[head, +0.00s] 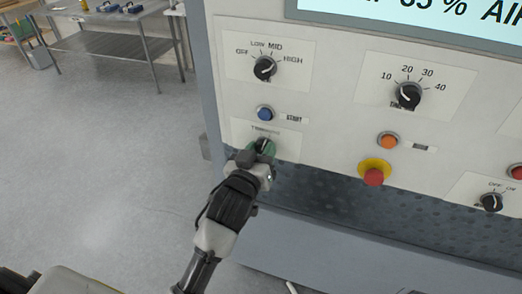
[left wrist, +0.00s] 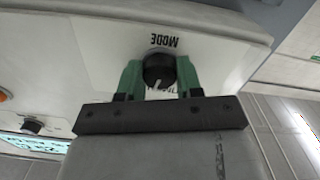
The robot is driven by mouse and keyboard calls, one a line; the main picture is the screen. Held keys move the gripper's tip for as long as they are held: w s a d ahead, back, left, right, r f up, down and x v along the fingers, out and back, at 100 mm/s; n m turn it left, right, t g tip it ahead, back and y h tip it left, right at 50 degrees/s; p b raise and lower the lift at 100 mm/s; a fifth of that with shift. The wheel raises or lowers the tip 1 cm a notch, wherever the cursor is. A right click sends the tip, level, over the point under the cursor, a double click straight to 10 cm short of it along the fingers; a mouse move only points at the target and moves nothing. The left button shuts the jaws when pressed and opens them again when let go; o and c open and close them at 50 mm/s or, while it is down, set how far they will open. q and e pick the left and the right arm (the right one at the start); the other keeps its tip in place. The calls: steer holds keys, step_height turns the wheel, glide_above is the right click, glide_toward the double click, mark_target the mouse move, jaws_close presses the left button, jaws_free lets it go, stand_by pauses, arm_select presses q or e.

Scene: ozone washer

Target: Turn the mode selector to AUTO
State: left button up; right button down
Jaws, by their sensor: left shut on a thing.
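The mode selector is a black round knob (left wrist: 158,66) under an upside-down MODE label in the left wrist view. A short white mark shows on its lower side; the lettering below it is mostly hidden, so I cannot read the position it points to. My left gripper (left wrist: 158,78) is shut on the knob, with one green fingertip on each side. In the head view my left gripper (head: 261,150) is at the lower left of the panel, and it hides most of the selector and its label. My right gripper is not in view.
Nearby on the panel are a blue START button (head: 265,113), an OFF-LOW-MID-HIGH knob (head: 265,68), a 10-to-40 dial (head: 408,96), an orange button (head: 388,141) and a red emergency button (head: 374,175). Open floor lies left; a metal table (head: 110,45) stands behind.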

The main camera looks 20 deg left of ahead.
arm_select(q)
steer(key=shift+f+m, duration=0.1)
steer(key=shift+m, duration=0.5)
steer(key=o, duration=0.9)
steer(key=s+b, duration=0.1)
steer(key=s, duration=0.2)
steer(key=s+b, duration=0.2)
steer(key=s, duration=0.2)
steer(key=s+b, duration=0.1)
steer(key=s, duration=0.2)
steer(key=shift+s+a, duration=0.3)
steer(key=shift+s, duration=0.1)
